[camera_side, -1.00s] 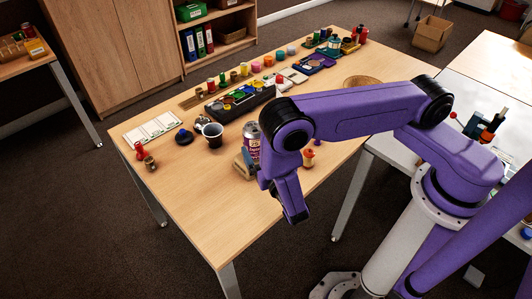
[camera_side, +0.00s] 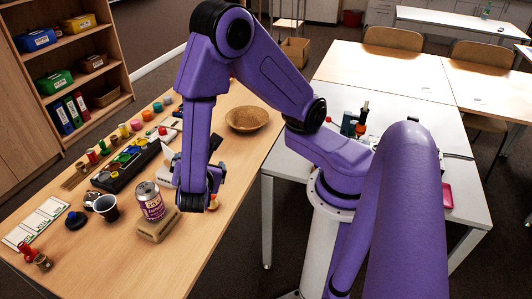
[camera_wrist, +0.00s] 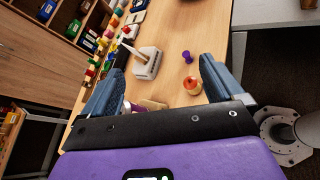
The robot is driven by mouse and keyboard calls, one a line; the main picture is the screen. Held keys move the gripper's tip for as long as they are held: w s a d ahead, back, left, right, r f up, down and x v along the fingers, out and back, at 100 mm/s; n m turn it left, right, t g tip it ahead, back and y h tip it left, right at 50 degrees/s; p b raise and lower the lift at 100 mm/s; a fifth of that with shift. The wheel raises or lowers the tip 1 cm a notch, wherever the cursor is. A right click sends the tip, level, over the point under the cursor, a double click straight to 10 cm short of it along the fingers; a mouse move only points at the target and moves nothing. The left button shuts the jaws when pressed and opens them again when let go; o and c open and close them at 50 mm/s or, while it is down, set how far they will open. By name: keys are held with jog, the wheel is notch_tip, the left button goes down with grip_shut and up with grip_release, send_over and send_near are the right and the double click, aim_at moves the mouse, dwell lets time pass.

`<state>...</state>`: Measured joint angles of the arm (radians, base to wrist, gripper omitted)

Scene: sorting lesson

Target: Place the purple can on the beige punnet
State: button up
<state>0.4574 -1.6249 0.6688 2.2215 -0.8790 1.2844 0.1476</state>
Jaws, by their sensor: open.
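The beige punnet (camera_wrist: 153,104) is partly hidden behind the gripper body there.
An orange-red peg (camera_wrist: 192,85) and a purple peg (camera_wrist: 187,57) stand near the fingers. A white block (camera_wrist: 147,64) is beyond. A black cup (camera_side: 106,207) is left of the can. A wicker bowl (camera_side: 247,119) lies at the back right.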

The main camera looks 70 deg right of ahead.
jog(key=s+r+m+g+y, duration=0.3)
jog(key=s+r+y, duration=0.1)
jog(key=s, duration=0.4)
jog(key=s+r+m+g+y, duration=0.3)
jog(key=s+m+y, duration=0.1)
jog(key=s+y, duration=0.3)
jog(key=shift+s+d+r+m+g, duration=0.3)
jog(key=shift+s+r, duration=0.1)
jog(key=shift+s, duration=0.45)
